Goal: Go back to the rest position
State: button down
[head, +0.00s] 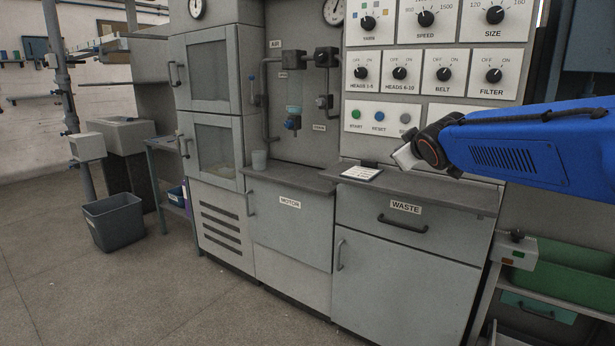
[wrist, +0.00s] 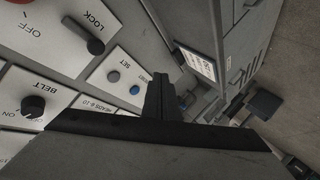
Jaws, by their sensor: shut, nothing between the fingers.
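My gripper (head: 407,155) shows in the head view at the end of my blue arm, which reaches in from the right. It is above the grey counter (head: 460,193) and in front of the lower right of the control panel. In the wrist view my gripper (wrist: 163,92) is shut, with its dark fingers together and nothing held. The panel's belt knob (wrist: 33,106) and lock knob (wrist: 95,46) are close by on the left of that view. My gripper looks apart from the panel, but the exact gap cannot be told.
A clipboard (head: 361,173) lies on the counter, left of my gripper. The waste drawer (head: 405,208) is shut below. A green bin (head: 560,268) sits on a shelf at the right. The floor on the left is open around a grey bin (head: 115,222).

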jog(key=s+f+m+g, duration=0.2)
jog(key=s+f, duration=0.7)
jog(key=s, duration=0.5)
jog(key=s+f+m+g, duration=0.2)
jog(key=s+f+g, duration=0.2)
jog(key=s+f, duration=0.5)
jog(key=s+d+f+m+g, duration=0.1)
jog(key=s+f+m+g, duration=0.2)
jog(key=s+f, duration=0.6)
jog(key=s, duration=1)
jog(key=shift+f+g+y, duration=0.3)
jog(key=c, duration=2.5)
grip_release()
jog(key=shift+w, duration=0.1)
